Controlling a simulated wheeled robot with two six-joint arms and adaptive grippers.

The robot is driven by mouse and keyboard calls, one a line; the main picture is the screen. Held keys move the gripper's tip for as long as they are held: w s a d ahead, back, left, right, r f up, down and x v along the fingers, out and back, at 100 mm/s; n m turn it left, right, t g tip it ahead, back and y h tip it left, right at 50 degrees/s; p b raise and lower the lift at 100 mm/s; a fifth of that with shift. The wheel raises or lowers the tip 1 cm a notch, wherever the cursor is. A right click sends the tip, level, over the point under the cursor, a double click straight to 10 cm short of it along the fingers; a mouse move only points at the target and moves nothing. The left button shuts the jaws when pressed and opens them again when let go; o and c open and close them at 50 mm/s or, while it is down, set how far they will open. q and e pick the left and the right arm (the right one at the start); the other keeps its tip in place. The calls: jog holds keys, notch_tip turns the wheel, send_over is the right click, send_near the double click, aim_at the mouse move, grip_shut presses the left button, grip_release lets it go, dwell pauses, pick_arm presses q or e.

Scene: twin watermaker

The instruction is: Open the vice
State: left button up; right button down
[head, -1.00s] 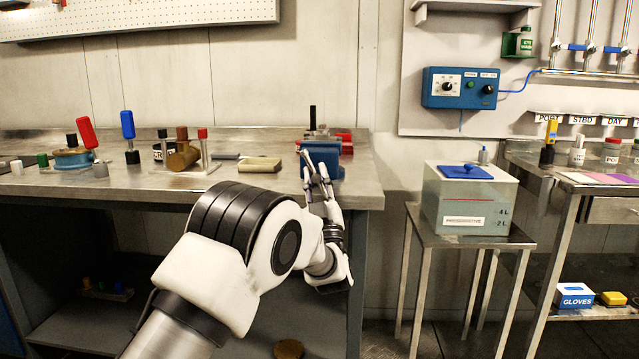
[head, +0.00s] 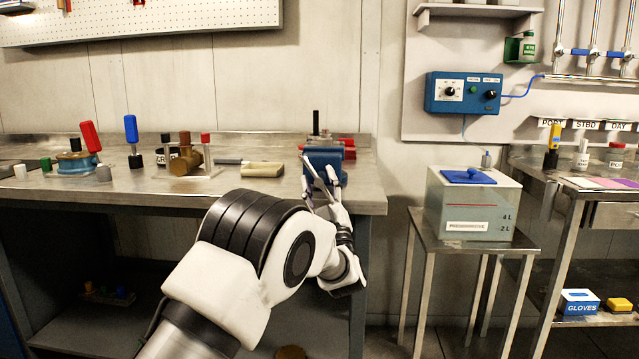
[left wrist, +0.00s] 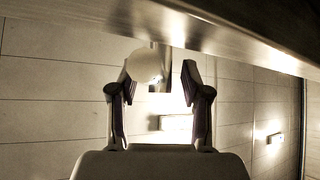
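The vice (head: 325,159) is blue and stands at the front right end of the steel workbench, with a dark upright bar and a red part behind it. My left gripper (head: 319,172) reaches up in front of it; its fingers overlap the vice's lower front in the head view, and I cannot tell whether they touch it. In the left wrist view the left gripper (left wrist: 158,76) is open, with its two fingers well apart and nothing held between them. My right gripper is not in view.
The workbench edge (left wrist: 240,40) runs close above the fingers in the left wrist view. A pale yellow block (head: 262,170) and a brass fitting (head: 186,160) lie left of the vice. A clear tank (head: 470,212) stands on a side table to the right, with a gap between.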

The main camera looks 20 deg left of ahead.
pick_arm(q)
jog(key=v, duration=1.2)
jog(key=shift+f, duration=0.15)
